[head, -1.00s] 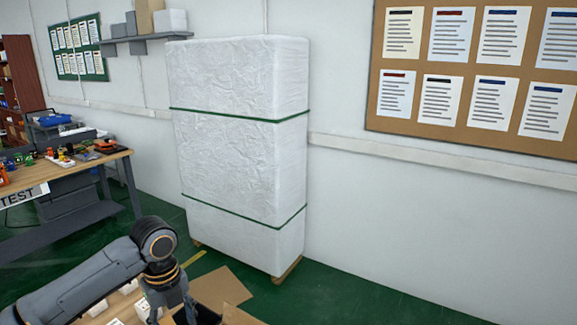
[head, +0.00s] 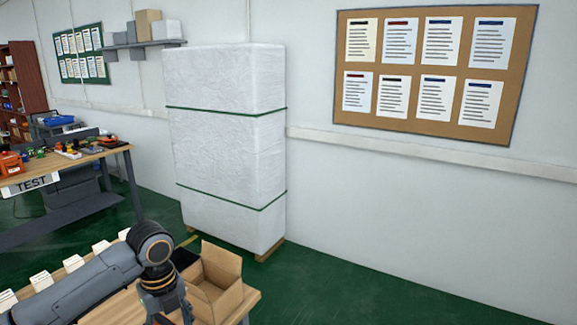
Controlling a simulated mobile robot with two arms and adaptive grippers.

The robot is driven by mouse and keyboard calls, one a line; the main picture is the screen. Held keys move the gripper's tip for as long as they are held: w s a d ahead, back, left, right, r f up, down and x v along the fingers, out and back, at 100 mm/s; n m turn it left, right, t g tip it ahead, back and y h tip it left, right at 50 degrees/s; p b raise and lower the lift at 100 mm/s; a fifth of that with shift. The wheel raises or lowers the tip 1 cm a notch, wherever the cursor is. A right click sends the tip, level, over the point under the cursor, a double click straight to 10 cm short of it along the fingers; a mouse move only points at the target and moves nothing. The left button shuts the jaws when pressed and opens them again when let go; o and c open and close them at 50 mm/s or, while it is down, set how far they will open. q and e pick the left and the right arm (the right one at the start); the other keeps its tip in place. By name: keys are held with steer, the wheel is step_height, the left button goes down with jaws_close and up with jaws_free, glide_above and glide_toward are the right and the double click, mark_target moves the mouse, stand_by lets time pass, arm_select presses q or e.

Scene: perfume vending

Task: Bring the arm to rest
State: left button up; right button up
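My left arm comes in from the lower left. Its wrist hangs down at the bottom edge, and only the top of my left gripper (head: 170,314) shows there. The fingertips are cut off, so I cannot tell whether it is open or shut. An open cardboard box (head: 222,292) stands on a wooden table (head: 118,308) just right of the gripper. The part of the box that I see inside looks empty. My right arm and gripper are out of view.
White cards (head: 72,263) stand in a row behind my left arm. A black item (head: 184,258) lies behind the box. A wrapped pallet stack (head: 228,150) stands against the wall. A workbench (head: 95,157) with a TEST sign is at left. Green floor at right is clear.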

arm_select(q)
steer(key=w+d+f+n+t+h+b, duration=0.1)
steer(key=w+f+n, duration=0.15)
steer(key=f, duration=0.55)
steer(key=w+d+f+n+t+h+b, duration=0.15)
steer(key=f+n, duration=0.25)
steer(key=f, duration=0.4)
steer(key=s+a+f+n+y, duration=0.1)
steer(key=s+f+n, duration=0.25)
steer(key=f, duration=0.75)
steer(key=s+a+f+n, duration=0.1)
steer(key=s+f+n, duration=0.3)
steer(key=f, duration=0.7)
steer(key=s+a+f+n+y+b, duration=0.15)
steer(key=s+f+n, duration=0.45)
steer(key=s+f, duration=1.1)
steer(key=s+d+f+n+b, duration=0.1)
steer(key=s+f, duration=0.3)
steer(key=s, duration=0.9)
steer(key=s+d+f+n+g+b, duration=0.1)
steer(key=s+f+n, duration=0.2)
steer(key=s, duration=1)
steer(key=shift+f+n, duration=0.3)
steer(key=shift+f, duration=0.5)
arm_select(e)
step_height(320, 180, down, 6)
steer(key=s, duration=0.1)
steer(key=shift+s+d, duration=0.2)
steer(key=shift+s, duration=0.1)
